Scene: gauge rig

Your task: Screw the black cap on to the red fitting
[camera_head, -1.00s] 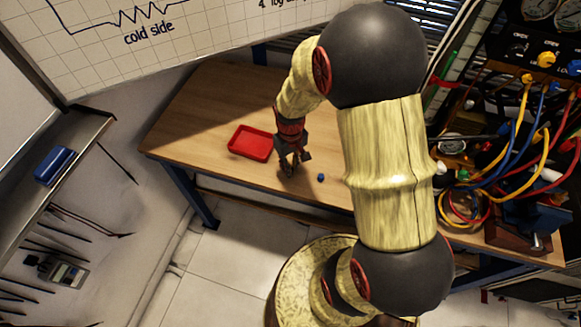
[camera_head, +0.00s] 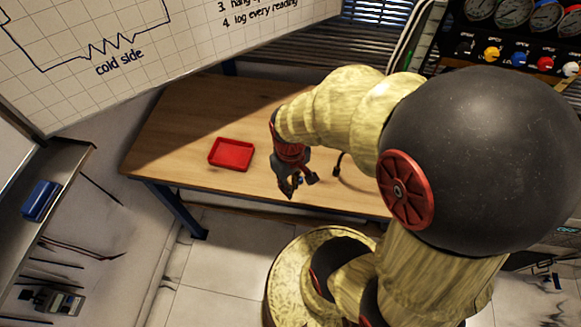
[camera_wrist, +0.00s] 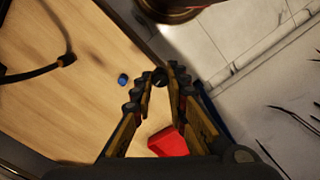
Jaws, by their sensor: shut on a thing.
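My gripper (camera_head: 298,188) is over the front part of the wooden table, to the right of the red tray. In the wrist view my gripper (camera_wrist: 161,76) is shut on a small dark piece, which looks like the black cap (camera_wrist: 160,75). The fingers cover most of it. In the head view I cannot make out the cap. A red round part (camera_head: 545,63) sits in the row of coloured parts on the gauge panel at the upper right. I cannot tell whether it is the red fitting or a knob.
A blue cap (camera_wrist: 122,79) lies on the table (camera_head: 190,115). An empty red tray (camera_head: 231,154) stands left of my gripper. A black hose end (camera_head: 338,166) lies behind it to the right. My own arm hides much of the right side.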

